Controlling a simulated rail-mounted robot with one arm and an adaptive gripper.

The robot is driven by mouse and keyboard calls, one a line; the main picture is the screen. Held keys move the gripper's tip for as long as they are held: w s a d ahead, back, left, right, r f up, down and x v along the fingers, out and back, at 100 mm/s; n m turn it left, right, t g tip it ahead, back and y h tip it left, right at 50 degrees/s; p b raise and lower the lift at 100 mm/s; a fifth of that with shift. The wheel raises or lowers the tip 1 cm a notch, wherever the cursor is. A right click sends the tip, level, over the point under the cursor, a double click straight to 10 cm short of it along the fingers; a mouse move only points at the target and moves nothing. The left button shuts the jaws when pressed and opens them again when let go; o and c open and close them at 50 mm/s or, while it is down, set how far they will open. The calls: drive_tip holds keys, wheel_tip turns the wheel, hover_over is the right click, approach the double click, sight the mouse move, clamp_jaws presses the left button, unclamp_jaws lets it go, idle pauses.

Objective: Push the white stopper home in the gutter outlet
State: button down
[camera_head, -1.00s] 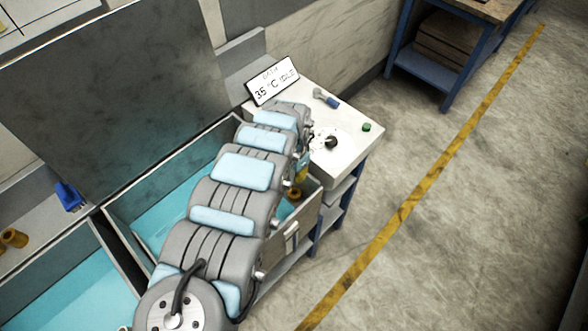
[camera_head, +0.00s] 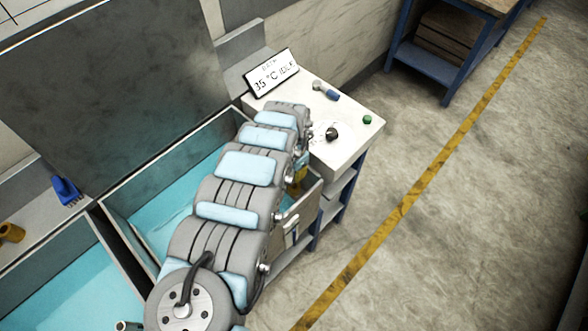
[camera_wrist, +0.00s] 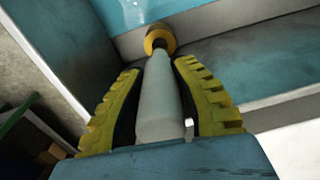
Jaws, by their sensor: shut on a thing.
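The white stopper (camera_wrist: 158,105) is a pale, tapered cylinder. My gripper (camera_wrist: 158,72) has yellow ribbed fingers with dark inner pads, and they are shut on the stopper from both sides. The outlet (camera_wrist: 160,38) shows in the wrist view as a brass-coloured ring at the base of the gutter wall. The stopper's narrow far end points at the ring and meets it in the picture. I cannot tell how deep it sits. In the head view my arm hides the stopper, and only a yellow patch shows beside the arm.
The gutter tank (camera_head: 172,182) holds blue liquid, with my arm reaching over it. A blue brush (camera_head: 66,190) lies at left. Floor at right is clear.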

drive_tip(key=shift+f+b, duration=0.5)
drive_tip(key=shift+f, duration=0.65)
drive_tip(key=shift+p, duration=0.55)
idle(1.1)
drive_tip(key=shift+f+b, duration=1.05)
drive_tip(key=shift+f, duration=0.7)
drive_tip(key=shift+r, duration=0.25)
drive_tip(key=shift+r+p, duration=1.25)
drive_tip(key=shift+p, duration=0.05)
drive_tip(key=shift+p, duration=0.4)
idle(1.6)
